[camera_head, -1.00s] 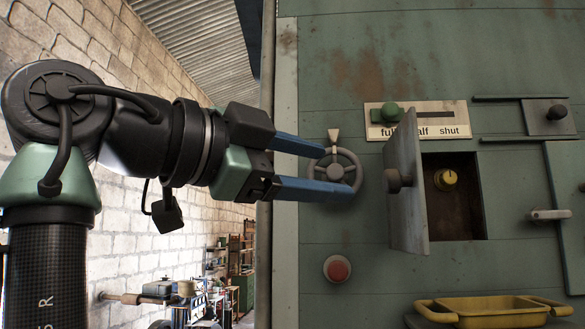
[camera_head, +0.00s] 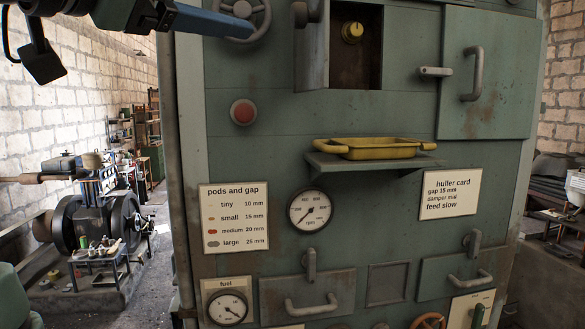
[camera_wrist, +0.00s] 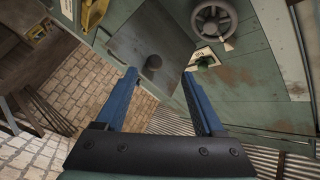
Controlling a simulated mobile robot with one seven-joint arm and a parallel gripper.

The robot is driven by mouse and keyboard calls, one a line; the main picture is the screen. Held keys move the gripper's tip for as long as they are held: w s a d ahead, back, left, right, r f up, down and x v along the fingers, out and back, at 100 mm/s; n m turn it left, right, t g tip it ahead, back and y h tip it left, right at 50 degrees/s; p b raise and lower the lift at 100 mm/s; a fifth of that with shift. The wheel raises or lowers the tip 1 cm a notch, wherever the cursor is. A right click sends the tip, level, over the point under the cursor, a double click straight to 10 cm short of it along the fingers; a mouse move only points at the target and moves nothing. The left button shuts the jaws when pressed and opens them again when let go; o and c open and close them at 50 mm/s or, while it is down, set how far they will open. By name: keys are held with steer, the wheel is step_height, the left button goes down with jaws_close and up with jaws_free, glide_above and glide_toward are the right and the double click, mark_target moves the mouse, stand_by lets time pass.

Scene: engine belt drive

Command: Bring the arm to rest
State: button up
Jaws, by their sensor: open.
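My gripper (camera_wrist: 158,77) is open, its two blue fingers apart with nothing between them. In the head view only part of my gripper shows at the top left, one blue finger pointing right in front of the grey handwheel (camera_head: 240,12). The handwheel also shows in the wrist view (camera_wrist: 217,24), to the right of the fingers. I cannot tell whether the finger touches it. The small grey hinged door (camera_wrist: 145,45) stands open beyond the fingertips, with a dark knob on it. Most of my arm is outside the head view.
The green machine (camera_head: 290,125) fills the middle. A yellow tray (camera_head: 367,149) sits on its shelf. A yellow knob (camera_head: 352,32) is inside the open compartment. A red button (camera_head: 243,112) and a gauge (camera_head: 310,209) are on the front. An engine (camera_head: 95,205) stands at left.

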steer(key=w+d+f+n+t+y+b, duration=0.1)
steer(key=d+f+n+t+y+b, duration=0.2)
steer(key=f, duration=0.4)
steer(key=w+d+f+n+t+y+b, duration=0.1)
steer(key=f+n+t+b, duration=0.2)
steer(key=f+n, duration=0.35)
steer(key=s+d+f+n+t+y+b, duration=0.2)
steer(key=s+f+n, duration=0.1)
steer(key=s, duration=0.3)
steer(key=s+d+f+n+t+y+b, duration=0.3)
steer(key=s+f, duration=0.1)
steer(key=s, duration=0.3)
steer(key=shift+s+d+f, duration=0.2)
steer(key=shift+s+f, duration=0.05)
steer(key=shift+s, duration=0.05)
